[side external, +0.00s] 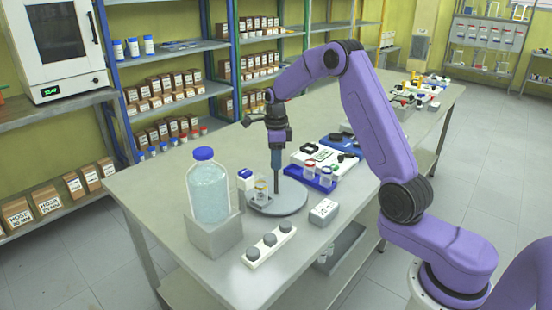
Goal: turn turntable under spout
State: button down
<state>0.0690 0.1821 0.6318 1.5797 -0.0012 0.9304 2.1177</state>
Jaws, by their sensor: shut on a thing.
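The turntable (285,206) is a flat grey disc on the near half of the bench. A small clear jar (261,190) with a yellowish top stands near its left edge. An upright post (277,182), grey below and dark blue above, rises from the disc's far part. My gripper (276,147) points down over the disc and is shut on the top of this post; the fingertips are small and dark here. I cannot make out a spout clearly.
A small white-and-blue box (246,180) stands behind the jar. A blue rack (311,180) with small jars lies close right of the disc. A white box (323,211) and a white strip with grey knobs (269,246) are in front. Bare bench (160,190) lies at left.

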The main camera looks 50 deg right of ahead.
jog(key=shift+d+r, duration=0.1)
jog(key=c, duration=0.7)
grip_release()
jog(key=shift+c, duration=0.2)
notch_tip(320, 180, up, 17)
jog(key=shift+r, duration=0.15)
